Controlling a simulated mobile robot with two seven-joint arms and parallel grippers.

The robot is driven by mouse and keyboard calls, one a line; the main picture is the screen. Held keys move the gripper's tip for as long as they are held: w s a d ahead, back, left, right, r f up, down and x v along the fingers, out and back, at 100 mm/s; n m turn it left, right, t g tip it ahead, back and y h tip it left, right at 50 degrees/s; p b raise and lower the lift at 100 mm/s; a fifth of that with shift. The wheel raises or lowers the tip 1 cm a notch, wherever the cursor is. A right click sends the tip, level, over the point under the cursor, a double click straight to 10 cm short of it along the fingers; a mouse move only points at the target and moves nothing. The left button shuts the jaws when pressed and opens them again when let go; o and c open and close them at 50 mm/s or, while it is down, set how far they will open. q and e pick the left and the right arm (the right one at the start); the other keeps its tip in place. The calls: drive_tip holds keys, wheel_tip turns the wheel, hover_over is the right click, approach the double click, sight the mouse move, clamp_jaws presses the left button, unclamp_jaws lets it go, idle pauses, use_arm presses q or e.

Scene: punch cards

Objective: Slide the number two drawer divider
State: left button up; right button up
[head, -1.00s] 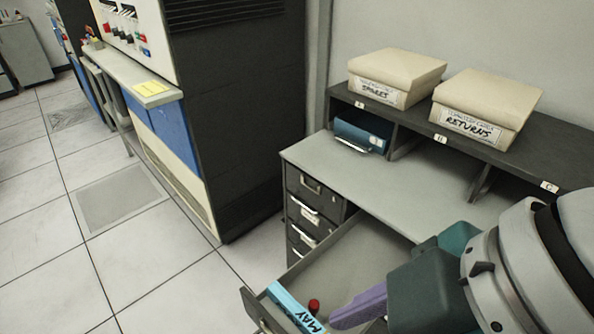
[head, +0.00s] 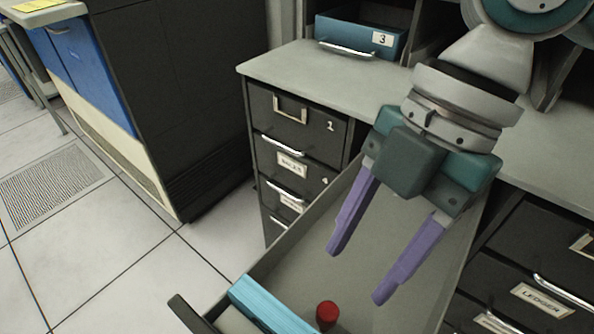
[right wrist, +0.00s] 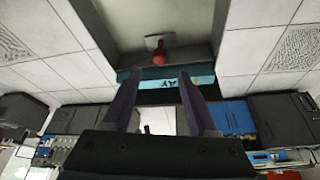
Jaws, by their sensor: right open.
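The pulled-out drawer (head: 390,265) of the desk is open in the lower middle of the head view. Inside it, near its front end, a small red knob (head: 327,314) stands beside a light-blue card block (head: 268,307). The right wrist view also shows the knob (right wrist: 160,55) and the blue block, lettered "AY" (right wrist: 202,81). My right gripper (head: 358,274) is open and empty, its purple fingers pointing down over the drawer, above and behind the knob and apart from it. My left gripper is not in view.
A dark drawer stack (head: 290,165) marked 1 and 4 stands left of the open drawer. The grey desktop (head: 330,75) is above it, with a blue bin (head: 355,37) marked 3. Ledger drawers (head: 535,285) are at the right. The floor at left is clear.

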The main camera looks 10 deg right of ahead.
sight(331, 308)
drive_tip(key=b+x, duration=0.1)
drive_tip(key=x, duration=0.6)
drive_tip(key=shift+a, duration=0.1)
clamp_jaws()
idle(1.2)
